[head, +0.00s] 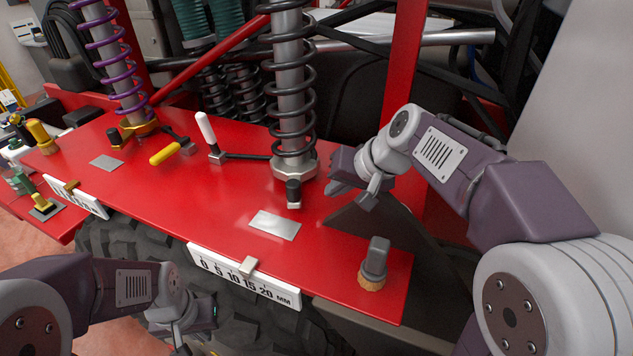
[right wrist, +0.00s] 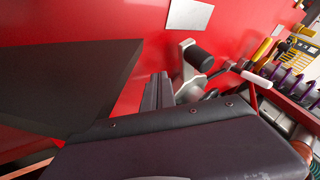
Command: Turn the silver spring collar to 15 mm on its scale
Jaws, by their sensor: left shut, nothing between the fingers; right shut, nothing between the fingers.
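The silver spring collar (head: 296,172) sits at the foot of the black spring in the head view. Its black-tipped handle (head: 293,194) points toward the front. The white scale (head: 222,281) reads 0 to 20 mm; its small pale pointer (head: 248,265) stands around 10 to 15, exact mark unclear. My right gripper (head: 352,194) is shut and empty, just right of the collar and apart from the handle. A black knob (right wrist: 200,57), probably the handle's, shows in the right wrist view. My left gripper (head: 190,338) is shut and empty at the lower left, below the panel edge.
A purple spring with a gold collar (head: 139,130) stands at the left with its own scale (head: 78,199). A grey-black knob (head: 375,262) stands near the panel's right front corner.

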